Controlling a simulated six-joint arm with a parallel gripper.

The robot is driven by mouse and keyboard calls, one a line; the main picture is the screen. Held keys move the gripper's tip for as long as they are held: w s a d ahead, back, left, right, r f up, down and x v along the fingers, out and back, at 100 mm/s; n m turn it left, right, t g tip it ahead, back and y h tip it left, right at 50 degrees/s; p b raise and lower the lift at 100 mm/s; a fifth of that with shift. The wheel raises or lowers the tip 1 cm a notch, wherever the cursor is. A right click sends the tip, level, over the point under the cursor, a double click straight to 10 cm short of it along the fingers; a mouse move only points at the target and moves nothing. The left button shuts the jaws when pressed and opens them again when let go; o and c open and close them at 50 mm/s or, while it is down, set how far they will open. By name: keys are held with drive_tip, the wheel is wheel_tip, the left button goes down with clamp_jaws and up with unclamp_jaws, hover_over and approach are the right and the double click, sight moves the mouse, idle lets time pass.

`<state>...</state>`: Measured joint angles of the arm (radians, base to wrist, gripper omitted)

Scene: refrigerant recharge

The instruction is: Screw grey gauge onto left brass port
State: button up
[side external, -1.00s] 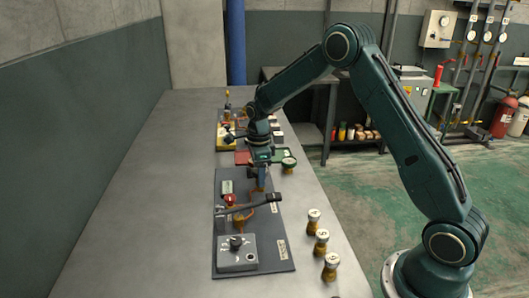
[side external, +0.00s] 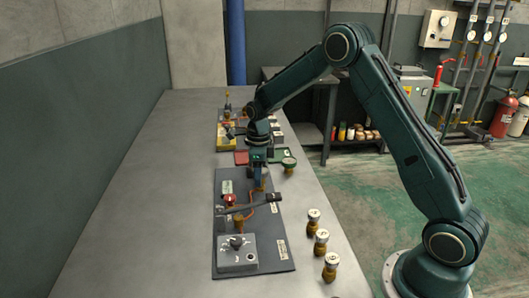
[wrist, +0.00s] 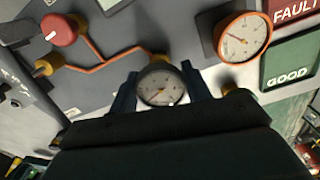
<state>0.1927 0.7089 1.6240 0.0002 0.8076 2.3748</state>
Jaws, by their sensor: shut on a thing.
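The grey gauge (wrist: 161,88), with a pale round dial, sits between the two blue fingers of my gripper (wrist: 159,78) in the wrist view. The gripper is shut on it. A brass fitting (wrist: 159,60) at the end of an orange pipe shows just beyond the gauge; I cannot tell whether the gauge is seated on it. Another brass fitting (wrist: 231,89) is just right of the right finger. In the side view my gripper (side external: 259,181) points down at the far part of the dark board (side external: 228,178), and the gauge there is mostly hidden.
A red knob (wrist: 59,30) is on the board. A black lever (side external: 245,205) and grey dial box (side external: 237,254) are nearer. Brass pieces (side external: 321,240) stand right.

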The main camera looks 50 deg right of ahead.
drive_tip(key=shift+f, duration=0.2)
drive_tip(key=m, duration=0.2)
drive_tip(key=shift+m, duration=0.3)
drive_tip(key=o, duration=1.4)
drive_tip(key=shift+r, duration=0.1)
drive_tip(key=shift+c, duration=0.2)
drive_tip(key=shift+r, duration=0.1)
drive_tip(key=shift+r, duration=3.4)
drive_tip(key=shift+r, duration=0.1)
